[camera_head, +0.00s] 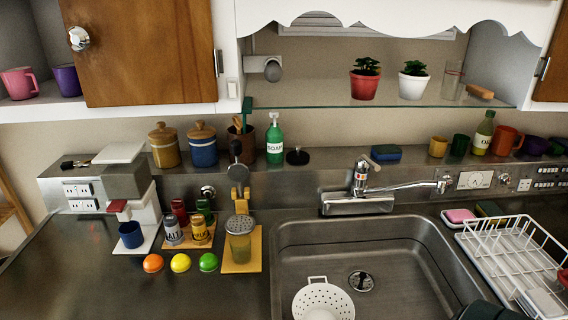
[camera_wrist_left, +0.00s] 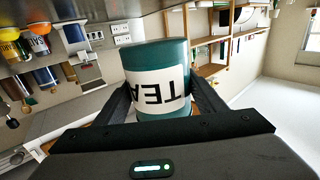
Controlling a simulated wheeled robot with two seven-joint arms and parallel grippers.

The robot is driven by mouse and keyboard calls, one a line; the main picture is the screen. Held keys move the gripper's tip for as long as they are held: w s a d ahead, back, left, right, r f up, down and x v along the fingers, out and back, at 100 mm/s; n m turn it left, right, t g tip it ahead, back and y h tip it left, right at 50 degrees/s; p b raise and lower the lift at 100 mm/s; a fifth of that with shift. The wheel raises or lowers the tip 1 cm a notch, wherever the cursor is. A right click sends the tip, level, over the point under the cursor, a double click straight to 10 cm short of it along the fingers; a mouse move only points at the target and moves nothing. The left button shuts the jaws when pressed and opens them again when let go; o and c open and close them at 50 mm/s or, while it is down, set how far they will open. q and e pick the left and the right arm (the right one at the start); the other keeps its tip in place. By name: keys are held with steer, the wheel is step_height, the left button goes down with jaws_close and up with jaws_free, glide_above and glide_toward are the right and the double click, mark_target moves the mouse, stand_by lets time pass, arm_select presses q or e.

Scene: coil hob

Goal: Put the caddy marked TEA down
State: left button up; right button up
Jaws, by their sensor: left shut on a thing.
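The caddy marked TEA (camera_wrist_left: 158,60) is a teal cylinder with a white label and dark lettering. It shows only in the left wrist view, where its lettering reads upside down. My left gripper (camera_wrist_left: 160,86) is shut on it, with one dark finger on each side. No surface is seen touching the caddy. What lies under it is hidden. Neither the caddy nor my left gripper shows in the head view.
The sink (camera_head: 400,262) is at the centre right, with a white colander (camera_head: 323,301) inside. A dish rack (camera_head: 510,262) stands at the right. Jars, cups and coloured balls crowd the left counter (camera_head: 75,275), whose front left part is bare. A glass shelf (camera_head: 330,101) holds plants.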

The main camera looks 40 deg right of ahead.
arm_select(q)
steer(key=s+d+r+m+g+h, duration=0.1)
steer(key=s+d+m+g+h, duration=0.2)
steer(key=d, duration=1)
steer(key=s+d+r+m+g+h, duration=0.1)
steer(key=s+d+m+g+h, duration=0.1)
steer(key=d+m+h, duration=0.4)
steer(key=shift+s+d+r+m+g+h+b, duration=0.35)
steer(key=shift+d+g+h, duration=0.25)
steer(key=shift+d+h, duration=2.4)
steer(key=shift+d+y, duration=0.7)
steer(key=w+a+f+p, duration=0.1)
steer(key=w+a+f, duration=0.5)
steer(key=w, duration=0.4)
steer(key=shift+f+p, duration=0.3)
steer(key=shift+f, duration=0.25)
